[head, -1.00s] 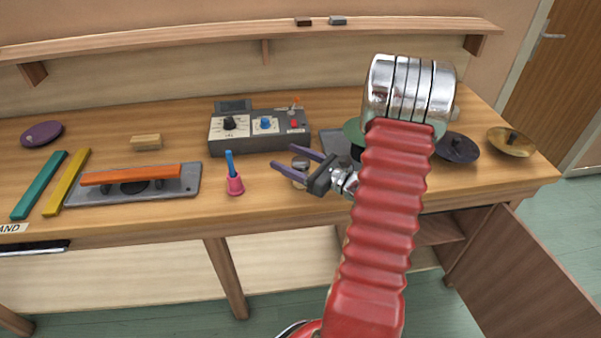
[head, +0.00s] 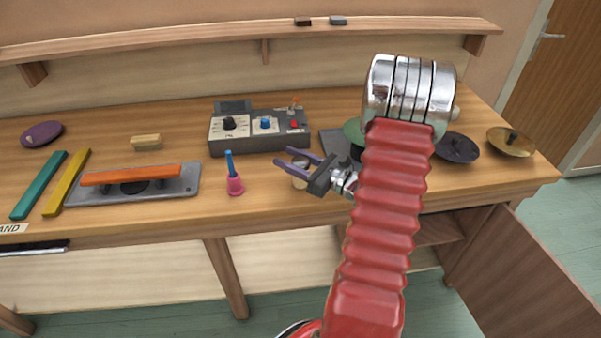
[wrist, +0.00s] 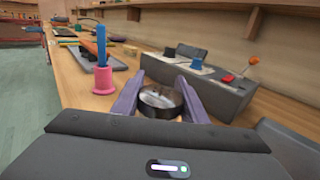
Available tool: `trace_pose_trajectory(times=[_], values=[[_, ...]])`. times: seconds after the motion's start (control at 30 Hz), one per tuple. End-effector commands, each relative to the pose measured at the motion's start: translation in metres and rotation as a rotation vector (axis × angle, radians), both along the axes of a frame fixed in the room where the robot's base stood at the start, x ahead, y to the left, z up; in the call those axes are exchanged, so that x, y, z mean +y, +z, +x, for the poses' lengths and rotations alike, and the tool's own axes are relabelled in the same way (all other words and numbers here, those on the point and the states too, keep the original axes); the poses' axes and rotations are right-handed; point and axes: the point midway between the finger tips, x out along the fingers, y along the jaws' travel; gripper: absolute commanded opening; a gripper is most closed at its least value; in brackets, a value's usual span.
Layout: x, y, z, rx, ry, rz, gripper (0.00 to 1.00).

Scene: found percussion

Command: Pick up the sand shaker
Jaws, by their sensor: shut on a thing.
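In the head view my gripper (head: 284,157) reaches in from the right and is shut on the shaker (head: 300,182) near the front of the bench. The fingers partly hide it there. It stands upright and seems to rest on the bench top.
A pink holder with a blue stick (head: 235,184) stands left of my gripper. A grey control box (head: 262,142) is behind it. A grey board with an orange bar (head: 186,187) lies farther left. Brass and dark cymbals (head: 511,142) are at the right.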

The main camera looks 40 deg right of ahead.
Motion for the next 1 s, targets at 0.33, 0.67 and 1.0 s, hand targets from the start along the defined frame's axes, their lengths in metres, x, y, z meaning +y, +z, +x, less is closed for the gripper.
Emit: trace_pose_trajectory(times=[0.33,0.67,1.0], values=[[0.000,0.003,0.000,-0.001,0.001,-0.001,0.11],[0.000,0.035,0.000,-0.003,0.002,-0.004,0.11],[0.000,0.084,0.000,-0.003,0.001,-0.003,0.11]])
